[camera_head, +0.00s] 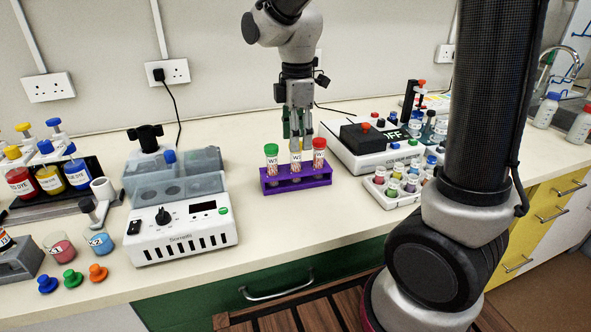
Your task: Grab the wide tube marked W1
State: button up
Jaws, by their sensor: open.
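A purple rack (297,184) on the bench holds three upright wide tubes: a green-capped tube (271,158) at left, a middle tube (296,161), and a red-capped tube (319,156) at right. Their white labels start with W, but the numbers are too small to read surely, so I cannot tell which one is W1. My gripper (297,138) points down over the rack, open, with its fingers at the top of the middle tube. The fingers partly hide that tube's cap. I cannot tell whether they touch it.
A white device with a dial (181,231) and a grey-lidded bath stand left of the rack. A white device with a black block (362,140) and a tray of small vials (392,189) stand right. Bench in front of the rack is clear.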

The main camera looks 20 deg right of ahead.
aim_at(296, 156)
notch_tip(296, 156, down, 6)
jog(key=shift+w+a+f, duration=0.1)
jog(key=shift+a, duration=0.05)
jog(key=c, duration=1.1)
